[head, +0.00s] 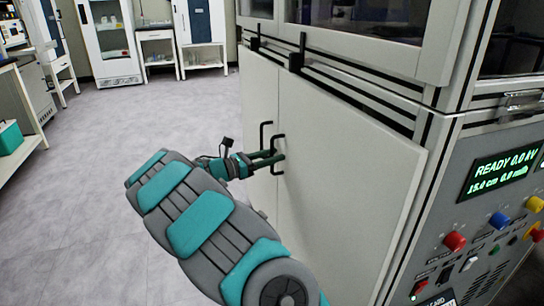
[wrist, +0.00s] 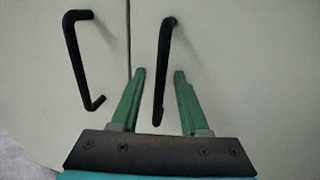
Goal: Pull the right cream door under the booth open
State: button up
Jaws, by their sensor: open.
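The right cream door (head: 345,175) is under the booth and looks flush with the left cream door (head: 259,105). The right door also fills the right of the wrist view (wrist: 255,70). Its black bar handle (wrist: 166,60) stands beside the seam. My gripper (wrist: 157,74) is open, with one green finger on each side of this handle's lower part. I cannot tell whether either finger touches it. The left door's handle (wrist: 75,55) is left of my fingers.
The booth's control panel (head: 495,215), with a green display and coloured knobs, is right of the doors. Grey floor (head: 95,200) is clear to the left. A shelf with a green box (head: 9,137) stands at the far left, and white cabinets (head: 110,40) stand at the back.

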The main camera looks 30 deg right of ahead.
grip_shut()
dwell(0.3)
dwell(1.1)
